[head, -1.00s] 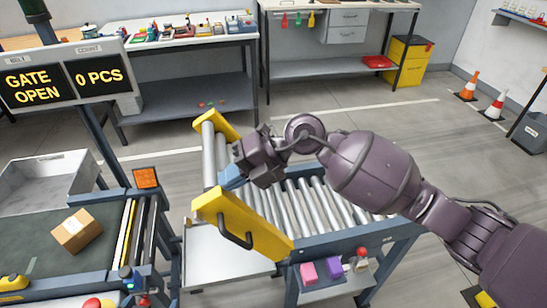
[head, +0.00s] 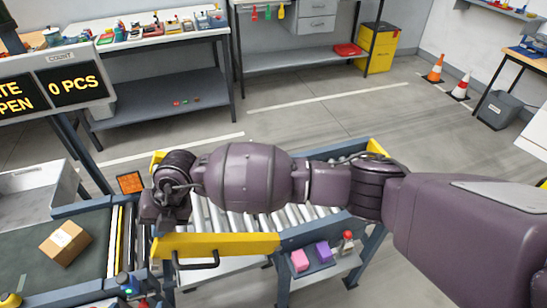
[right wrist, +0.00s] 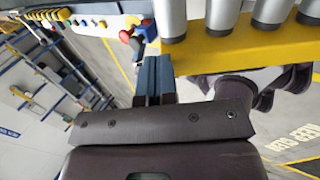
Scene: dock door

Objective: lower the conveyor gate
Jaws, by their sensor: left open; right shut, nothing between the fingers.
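The conveyor gate (head: 225,244) has yellow side rails, grey rollers and a dark handle (head: 202,264) on its front rail. It lies close to level, its left end near the left conveyor (head: 85,240). Whether it is fully down I cannot tell. My right arm covers much of it. My right gripper (head: 150,222) is at the gate's left end, pointing down. In the right wrist view its fingers (right wrist: 155,78) are shut and empty beside the yellow gate edge (right wrist: 240,50); contact is unclear. The sign (head: 55,88) is cut off, reading "TE PEN" and "0 PCS". My left gripper is not in view.
A cardboard box (head: 66,243) sits on the left belt. An orange lamp panel (head: 130,182) stands at its far corner.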

